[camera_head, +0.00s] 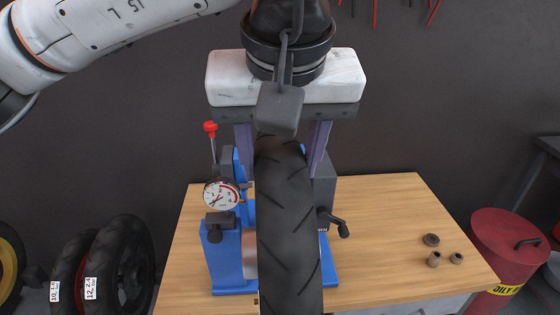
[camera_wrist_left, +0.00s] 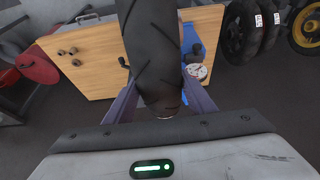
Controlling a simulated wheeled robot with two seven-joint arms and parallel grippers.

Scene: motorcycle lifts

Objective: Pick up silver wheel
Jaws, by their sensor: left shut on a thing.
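A wheel with a black treaded tyre (camera_head: 287,230) stands upright, seen nearly edge-on, in front of the blue stand (camera_head: 222,262) on the workbench. Its rim is mostly hidden, so I cannot confirm the silver colour. My left gripper (camera_head: 281,160) comes down from above and is shut on the top of the tyre, with one purple finger on each side. In the left wrist view the tyre (camera_wrist_left: 153,45) runs away from between the fingers of the gripper (camera_wrist_left: 158,100). I cannot tell whether the wheel still rests in the stand. My right gripper is not in view.
A dial gauge (camera_head: 221,195) and a red-knobbed lever (camera_head: 211,128) stand left of the tyre. Small metal parts (camera_head: 434,259) lie on the right of the wooden bench top (camera_head: 395,215). Other wheels (camera_head: 122,262) stand at lower left. A red oil bin (camera_head: 508,250) stands at right.

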